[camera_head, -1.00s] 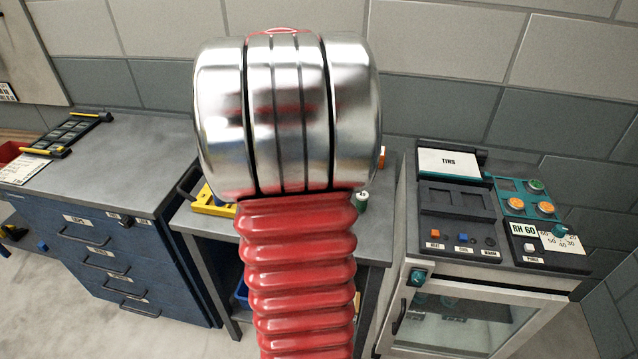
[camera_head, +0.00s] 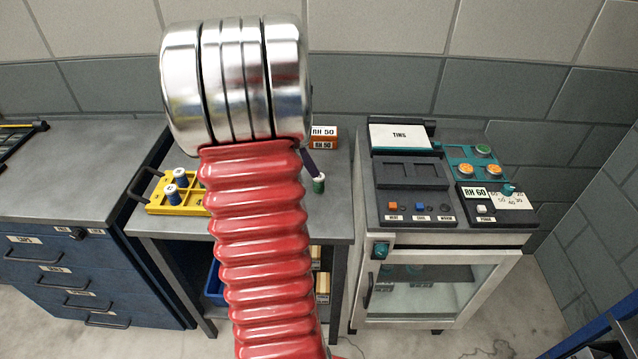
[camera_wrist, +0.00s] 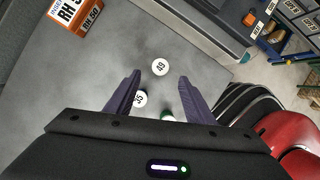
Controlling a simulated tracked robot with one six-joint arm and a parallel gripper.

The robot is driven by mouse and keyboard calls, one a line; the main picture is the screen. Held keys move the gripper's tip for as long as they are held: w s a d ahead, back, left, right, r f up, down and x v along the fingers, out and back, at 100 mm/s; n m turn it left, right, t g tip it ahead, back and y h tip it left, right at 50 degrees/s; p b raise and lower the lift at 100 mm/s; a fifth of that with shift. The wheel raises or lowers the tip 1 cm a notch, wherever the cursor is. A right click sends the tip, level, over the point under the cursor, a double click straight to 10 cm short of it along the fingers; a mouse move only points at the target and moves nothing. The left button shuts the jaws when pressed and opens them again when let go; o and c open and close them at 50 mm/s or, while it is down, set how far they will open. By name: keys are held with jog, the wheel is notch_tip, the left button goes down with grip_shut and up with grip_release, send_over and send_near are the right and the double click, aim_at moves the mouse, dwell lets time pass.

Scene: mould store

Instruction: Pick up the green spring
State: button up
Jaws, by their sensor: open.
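In the head view a green spring (camera_head: 318,185) with a white top stands upright on the grey bench, just right of my red arm. A dark purple finger of my gripper (camera_head: 310,163) shows beside its top; the rest is hidden behind my arm. In the wrist view my open gripper (camera_wrist: 160,76) points down at the bench, its two purple fingers apart. A white disc marked 49 (camera_wrist: 160,67) lies between the fingertips' line, and a disc marked 35 (camera_wrist: 140,98) is by the left finger. A green-edged piece (camera_wrist: 168,117) is mostly hidden by my gripper body.
An orange and white RH 50 box (camera_head: 322,138) stands behind the green spring. A yellow tray (camera_head: 160,205) with blue springs is at the bench's left. A cabinet (camera_head: 435,285) with a control panel (camera_head: 415,205) stands close on the right. Bare bench lies around the spring.

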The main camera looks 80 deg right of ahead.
aim_at(318, 180)
jog(key=shift+x, duration=2.05)
jog(key=shift+x, duration=2.6)
jog(key=shift+c, duration=0.3)
jog(key=c, duration=1.1)
notch_tip(318, 180, up, 10)
jog(key=shift+r, duration=0.1)
